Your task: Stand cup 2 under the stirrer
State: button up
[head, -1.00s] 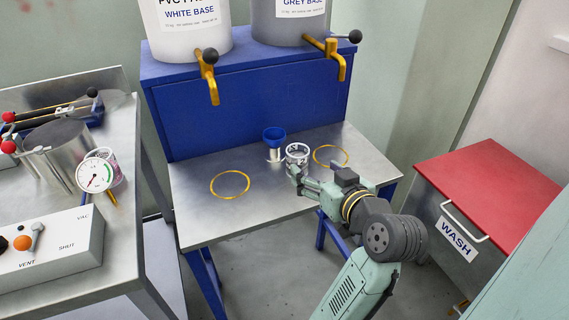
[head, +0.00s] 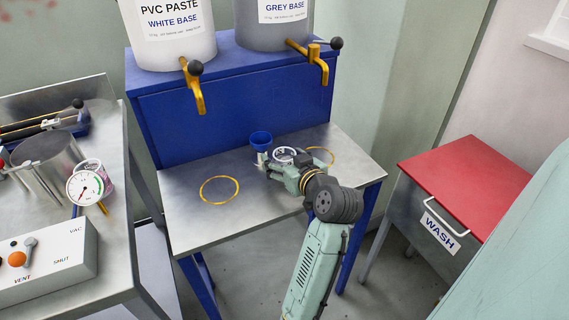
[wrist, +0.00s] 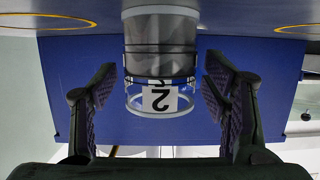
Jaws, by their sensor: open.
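Cup 2 (head: 284,155) stands on the steel table beside the right yellow ring. In the wrist view the clear cup (wrist: 160,98) shows upside down, with a label "2" and grey in the part nearer its base; I cannot tell if that is content. My gripper (head: 277,165) is at the cup. In the wrist view its fingers (wrist: 162,88) are apart, one on each side of the cup with a gap to each. The fingers partly hide the cup in the head view. I cannot make out a stirrer.
A yellow ring (head: 219,190) marks clear table at left. Yellow taps (head: 194,88) hang above the table. The left bench holds a gauge (head: 85,188) and valve box; a red-topped wash bin (head: 470,180) is at right.

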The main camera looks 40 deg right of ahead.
jog(key=c, duration=1.3)
jog(key=shift+c, duration=0.8)
jog(key=shift+r, duration=0.1)
